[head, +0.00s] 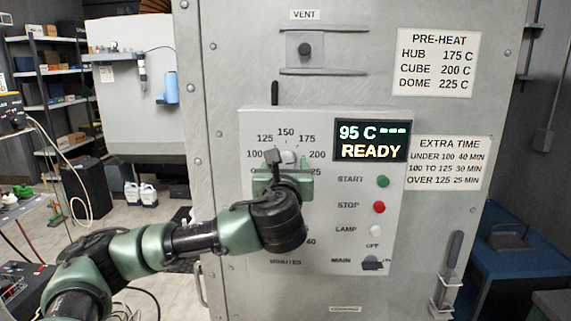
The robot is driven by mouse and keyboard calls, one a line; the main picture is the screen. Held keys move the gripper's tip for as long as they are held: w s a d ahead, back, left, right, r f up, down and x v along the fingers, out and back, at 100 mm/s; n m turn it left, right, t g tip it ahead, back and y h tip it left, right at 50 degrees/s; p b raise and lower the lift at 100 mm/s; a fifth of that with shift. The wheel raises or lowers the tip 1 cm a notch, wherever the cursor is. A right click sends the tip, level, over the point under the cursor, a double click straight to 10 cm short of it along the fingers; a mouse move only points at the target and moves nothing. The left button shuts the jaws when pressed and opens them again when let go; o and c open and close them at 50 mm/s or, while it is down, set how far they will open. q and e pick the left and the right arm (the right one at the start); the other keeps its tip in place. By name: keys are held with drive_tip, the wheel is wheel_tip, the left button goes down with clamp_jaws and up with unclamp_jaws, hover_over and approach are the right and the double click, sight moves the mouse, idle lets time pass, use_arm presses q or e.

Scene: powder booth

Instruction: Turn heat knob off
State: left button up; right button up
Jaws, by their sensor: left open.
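The display (371,141) reads 95 C, three dashes and READY. My right gripper is not in view.
Start (382,181), stop (379,207) and lamp (376,230) buttons line the panel's right side. A switch (373,262) sits below, near an OFF label. My left wrist hides the lower dial.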

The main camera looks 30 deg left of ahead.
use_arm(q)
drive_tip(key=shift+c, duration=0.3)
clamp_jaws()
drive_tip(key=shift+f, duration=0.1)
